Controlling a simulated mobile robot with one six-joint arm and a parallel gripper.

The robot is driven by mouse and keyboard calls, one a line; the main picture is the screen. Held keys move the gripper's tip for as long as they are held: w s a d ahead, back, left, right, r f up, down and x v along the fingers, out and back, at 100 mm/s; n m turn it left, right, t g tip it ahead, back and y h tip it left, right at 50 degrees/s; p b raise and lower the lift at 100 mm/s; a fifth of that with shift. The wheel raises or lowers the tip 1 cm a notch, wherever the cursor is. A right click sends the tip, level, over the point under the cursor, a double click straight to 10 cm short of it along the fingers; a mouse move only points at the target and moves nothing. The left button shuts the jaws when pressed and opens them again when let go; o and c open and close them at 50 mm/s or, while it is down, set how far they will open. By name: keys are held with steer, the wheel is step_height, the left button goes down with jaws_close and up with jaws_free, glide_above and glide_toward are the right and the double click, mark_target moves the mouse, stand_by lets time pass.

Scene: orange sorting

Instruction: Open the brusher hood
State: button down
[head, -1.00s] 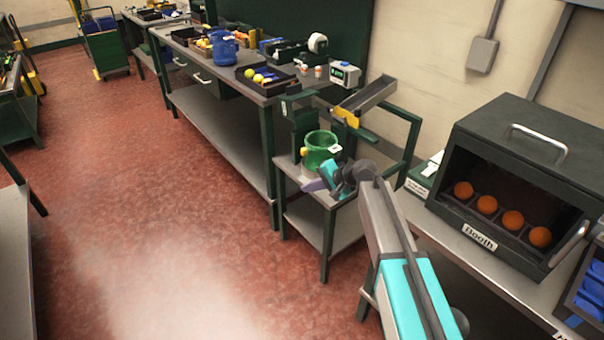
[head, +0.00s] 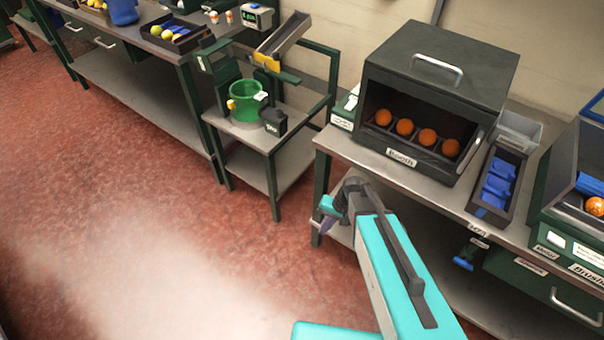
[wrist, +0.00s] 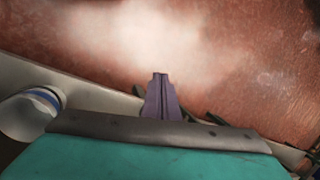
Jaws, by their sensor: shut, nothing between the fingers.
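The brusher (head: 565,240) is a dark green machine at the right edge of the head view, cut off by the frame. A label reading "Brush..." is on its front, and an orange (head: 595,206) shows in its upper part. Its hood cannot be made out clearly. My gripper (head: 326,224) is small and partly hidden behind my wrist, in front of the bench's left end and well left of the brusher. In the wrist view its purple fingers (wrist: 160,88) are together and empty, with the red floor beyond.
A dark booth (head: 440,90) with a top handle and several oranges stands on the bench (head: 375,158). A tray with blue pieces (head: 495,182) lies between booth and brusher. A green bucket (head: 247,104) stands on a side stand. The floor at left is clear.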

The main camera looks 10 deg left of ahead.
steer(key=s+d+g+h+p, duration=0.1)
steer(key=s+d+g+p, duration=0.1)
steer(key=s+d, duration=0.7)
steer(key=s+d+n+g+h+p, duration=0.1)
steer(key=s+d+g+h+p, duration=0.1)
steer(key=s+d, duration=0.8)
steer(key=s+f+p, duration=0.1)
steer(key=s, duration=0.5)
steer(key=shift+s+h, duration=0.2)
steer(key=shift+h, duration=0.1)
